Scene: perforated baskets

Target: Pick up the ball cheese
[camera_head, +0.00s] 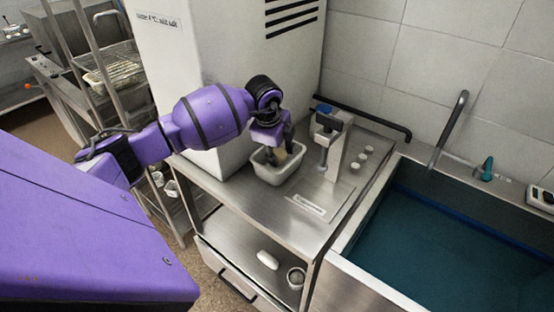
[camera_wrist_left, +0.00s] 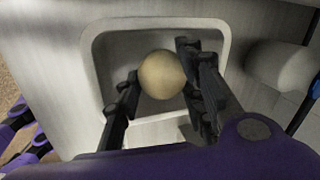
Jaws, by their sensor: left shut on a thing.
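The ball cheese (camera_wrist_left: 162,75) is a pale yellow-tan ball in the left wrist view. It also shows in part between my fingers in the head view (camera_head: 281,157). My left gripper (camera_wrist_left: 158,84) is shut on it, with one dark finger on each side. The gripper reaches down over a pale rectangular basket (camera_wrist_left: 92,62), and the ball is within the basket's outline. The basket stands on the steel table in the head view (camera_head: 278,178). I cannot tell whether the ball touches the basket floor.
A metal press-like stand (camera_head: 337,150) stands just right of the basket. Several small white round pieces lie beyond it. A tall white cabinet (camera_head: 190,60) is behind my arm. A water-filled sink (camera_head: 440,240) is at the right. A lower shelf (camera_head: 262,245) holds small items.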

